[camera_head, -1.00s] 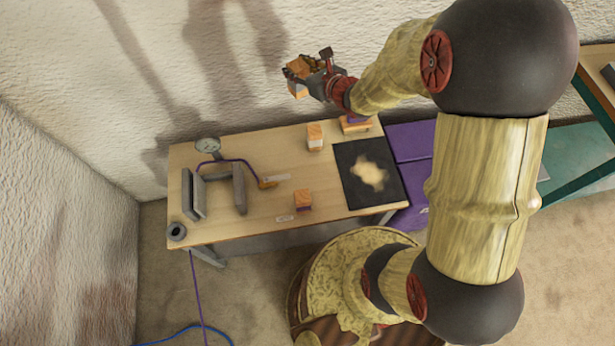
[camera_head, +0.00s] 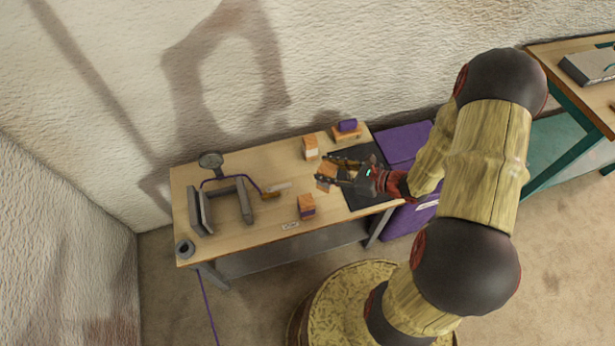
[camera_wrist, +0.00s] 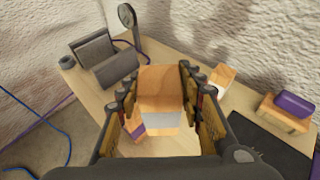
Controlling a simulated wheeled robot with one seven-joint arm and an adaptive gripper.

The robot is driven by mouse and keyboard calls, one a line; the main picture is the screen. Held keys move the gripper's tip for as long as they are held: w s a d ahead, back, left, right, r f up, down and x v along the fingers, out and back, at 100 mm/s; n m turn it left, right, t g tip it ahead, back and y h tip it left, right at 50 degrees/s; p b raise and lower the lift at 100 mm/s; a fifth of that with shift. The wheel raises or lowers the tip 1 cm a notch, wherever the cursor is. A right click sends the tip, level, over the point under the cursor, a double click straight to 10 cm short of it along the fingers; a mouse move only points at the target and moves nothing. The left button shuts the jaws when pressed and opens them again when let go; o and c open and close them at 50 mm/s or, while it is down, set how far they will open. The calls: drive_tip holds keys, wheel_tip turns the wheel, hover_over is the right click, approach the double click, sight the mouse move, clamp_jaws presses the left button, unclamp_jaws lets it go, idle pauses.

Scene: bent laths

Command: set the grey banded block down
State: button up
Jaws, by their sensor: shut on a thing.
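The grey banded block (camera_wrist: 162,100) is pale orange wood with a grey-white band. It is held between the fingers of my gripper (camera_wrist: 158,80) in the wrist view. In the head view my gripper (camera_head: 330,171) is over the table, at the left edge of the dark mat, shut on the block (camera_head: 326,172). The block seems to be above the tabletop; I cannot tell the gap. Its underside is hidden.
A purple-banded block (camera_head: 306,207) and a white-banded block (camera_head: 310,147) stand close by on the table (camera_head: 265,232). A purple block (camera_head: 347,125) sits on a wooden piece behind. The dark mat (camera_head: 368,195) lies right; grey laths (camera_head: 245,200) and a gauge (camera_head: 210,160) stand left.

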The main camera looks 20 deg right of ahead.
drive_tip(key=shift+w+a+f+b, duration=0.45)
drive_tip(key=shift+w+f+b, duration=0.75)
drive_tip(key=shift+w+f, duration=1)
drive_tip(key=shift+w+a+f+b, duration=0.5)
drive_tip(key=shift+w+f+b, duration=0.7)
drive_tip(key=shift+w+f, duration=1)
drive_tip(key=shift+w+a+f+b, duration=0.45)
drive_tip(key=shift+w+f+b, duration=0.75)
drive_tip(key=shift+w+f, duration=1)
drive_tip(key=shift+w, duration=0.1)
drive_tip(key=o, duration=1.3)
drive_tip(key=shift+r, duration=0.1)
